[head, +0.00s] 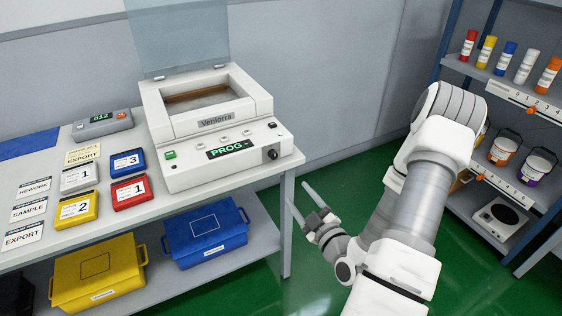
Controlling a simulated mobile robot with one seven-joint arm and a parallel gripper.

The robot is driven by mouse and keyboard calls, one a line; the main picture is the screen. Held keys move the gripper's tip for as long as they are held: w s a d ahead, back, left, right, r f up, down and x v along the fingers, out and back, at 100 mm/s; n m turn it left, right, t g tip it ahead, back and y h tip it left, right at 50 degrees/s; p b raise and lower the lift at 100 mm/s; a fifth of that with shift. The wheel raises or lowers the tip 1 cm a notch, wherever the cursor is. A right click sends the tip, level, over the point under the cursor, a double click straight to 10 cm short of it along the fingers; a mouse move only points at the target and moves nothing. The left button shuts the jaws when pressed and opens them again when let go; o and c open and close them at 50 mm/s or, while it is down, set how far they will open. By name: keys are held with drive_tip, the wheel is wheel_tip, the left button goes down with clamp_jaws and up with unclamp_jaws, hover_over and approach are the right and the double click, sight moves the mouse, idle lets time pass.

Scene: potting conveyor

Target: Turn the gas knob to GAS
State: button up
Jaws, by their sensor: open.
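A white machine marked Venlorra (215,130) stands on the bench with its clear lid raised. Its front panel has a green display reading PROG (229,148), a green button (170,155) and a round black knob (271,155) at the right end. No GAS lettering is legible, and I cannot tell the knob's setting. A grey box (98,124) at the back left has a small display and an orange part (121,115). My gripper (297,194) is open and empty, to the right of the bench corner, lower in the picture than the knob and apart from it.
Coloured cartridges, including a blue one (128,162), and label cards lie left of the machine. Yellow (97,272) and blue (206,233) bins sit on the lower shelf. A rack (490,75) with tubes and buckets stands right. Green floor lies between.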

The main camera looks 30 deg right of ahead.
drive_tip(key=b, duration=0.5)
approach(274, 157)
drive_tip(key=shift+m+h, duration=0.3)
drive_tip(key=w, duration=0.8)
drive_tip(key=shift+w+f, duration=0.15)
drive_tip(key=shift+w, duration=0.15)
clamp_jaws()
